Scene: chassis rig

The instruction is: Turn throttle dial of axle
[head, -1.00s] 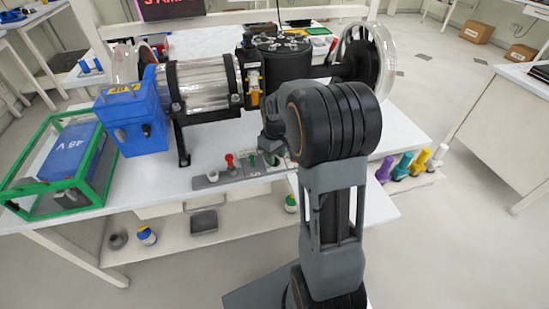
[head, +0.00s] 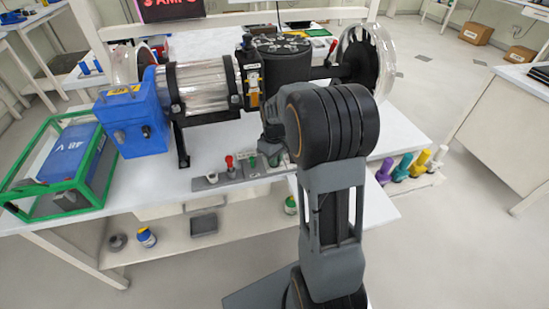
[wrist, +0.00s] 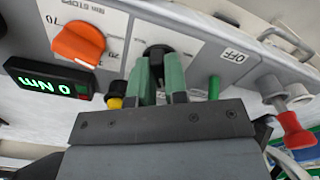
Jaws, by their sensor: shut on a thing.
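The axle rig, with a clear cylinder (head: 203,82) and a clear wheel (head: 362,62), spans the white table. In the wrist view, a black dial (wrist: 156,50) sits on a pale panel, and I take it to be the throttle dial. My gripper (wrist: 158,74) has its two green fingers on either side of this dial, shut on it. The fingers hide part of the dial and its scale. In the head view my arm covers the gripper and the dial.
An orange knob (wrist: 78,43) and a lit display (wrist: 47,77) are left of the dial. A green peg (wrist: 213,88) and a red-tipped lever (wrist: 295,131) are right of it. A blue box (head: 132,120) and a green-framed case (head: 60,170) stand at the table's left.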

